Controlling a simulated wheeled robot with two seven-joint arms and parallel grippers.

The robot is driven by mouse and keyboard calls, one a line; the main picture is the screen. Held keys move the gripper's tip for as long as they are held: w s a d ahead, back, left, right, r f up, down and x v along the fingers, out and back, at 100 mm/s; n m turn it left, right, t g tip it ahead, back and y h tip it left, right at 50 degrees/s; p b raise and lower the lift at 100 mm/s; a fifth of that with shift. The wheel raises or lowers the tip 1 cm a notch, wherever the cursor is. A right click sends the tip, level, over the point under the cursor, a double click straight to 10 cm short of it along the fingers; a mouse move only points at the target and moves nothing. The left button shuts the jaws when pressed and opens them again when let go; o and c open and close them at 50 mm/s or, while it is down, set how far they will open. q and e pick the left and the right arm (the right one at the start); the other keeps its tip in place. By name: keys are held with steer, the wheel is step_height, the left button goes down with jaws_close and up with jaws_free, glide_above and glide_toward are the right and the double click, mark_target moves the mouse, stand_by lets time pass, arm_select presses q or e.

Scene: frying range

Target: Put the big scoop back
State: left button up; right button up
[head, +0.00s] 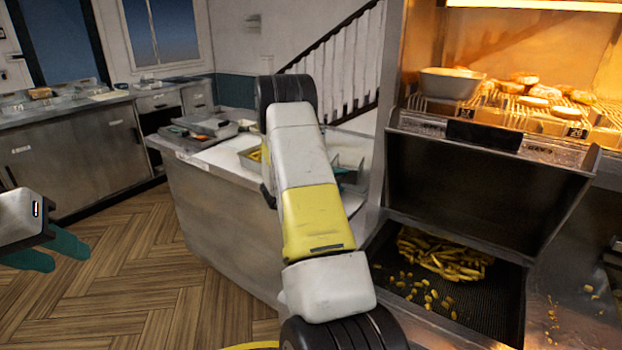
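I cannot make out a big scoop in the head view. My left gripper (68,259) is at the left edge, above the wood floor. Its two teal fingers stand apart with nothing between them. My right arm, white and yellow, crosses the middle of the view and hides part of the counter. Teal parts of what looks like my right gripper (347,174) show just past the arm, over the white counter (215,160). The arm hides most of it, so I cannot tell its opening or whether it holds anything.
A fry bin (500,310) with loose fries (440,255) is at the lower right. Above it a heated rack (510,98) carries a metal pan (450,84) and several round food pieces. Trays (205,130) stand on the counter's far end. Open wood floor (130,270) lies at the left.

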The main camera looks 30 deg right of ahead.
steer(key=v, duration=0.7)
steer(key=shift+a+r, duration=0.1)
steer(key=shift+a, duration=0.25)
steer(key=shift+a, duration=0.1)
